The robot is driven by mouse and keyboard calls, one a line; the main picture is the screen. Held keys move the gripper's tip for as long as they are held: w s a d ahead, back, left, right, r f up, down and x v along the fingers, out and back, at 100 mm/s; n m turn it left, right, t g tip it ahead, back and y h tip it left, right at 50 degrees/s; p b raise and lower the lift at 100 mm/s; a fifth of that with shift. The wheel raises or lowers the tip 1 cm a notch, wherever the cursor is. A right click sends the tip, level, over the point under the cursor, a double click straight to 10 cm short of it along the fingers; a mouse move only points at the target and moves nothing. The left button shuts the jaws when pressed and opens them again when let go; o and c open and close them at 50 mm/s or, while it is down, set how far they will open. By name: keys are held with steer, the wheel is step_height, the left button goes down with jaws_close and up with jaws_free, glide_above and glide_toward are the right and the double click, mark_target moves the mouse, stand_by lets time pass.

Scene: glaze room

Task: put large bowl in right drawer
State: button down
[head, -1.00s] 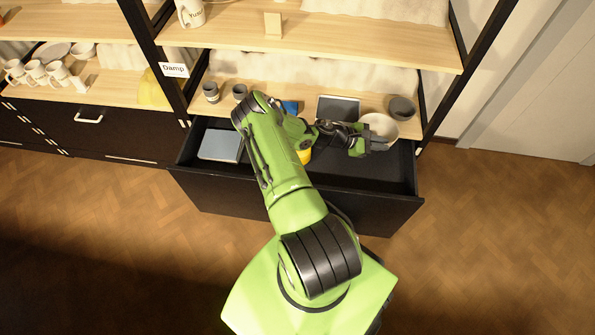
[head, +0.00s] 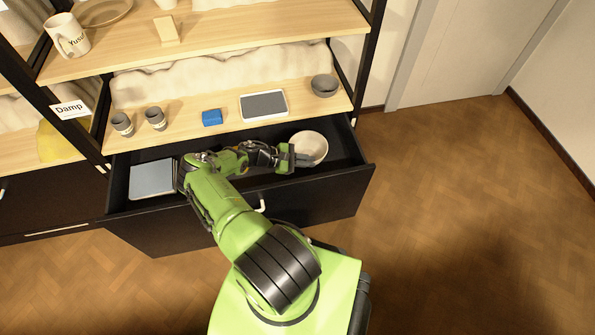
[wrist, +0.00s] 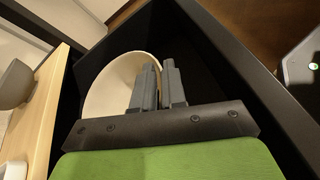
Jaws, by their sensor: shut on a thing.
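The large bowl (head: 311,146) is cream-white and sits within the right end of the open black drawer (head: 240,215). In the wrist view the bowl (wrist: 108,85) lies inside the drawer walls, tilted to the camera. My gripper (head: 300,157) is at the bowl's near left rim. In the wrist view my gripper (wrist: 157,85) has its two grey fingers close together, shut on the bowl's rim. Whether the bowl touches the drawer floor I cannot tell.
A grey-topped box (head: 152,179) lies at the drawer's left end. The shelf above holds two grey cups (head: 155,118), a blue block (head: 212,117), a framed grey tablet-like tile (head: 263,105) and a small grey bowl (head: 325,85). Open floor lies to the right.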

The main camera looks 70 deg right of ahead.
step_height(320, 180, down, 5)
steer(key=shift+f+b, duration=0.1)
steer(key=shift+b, duration=0.9)
steer(key=c, duration=1.2)
jaws_free()
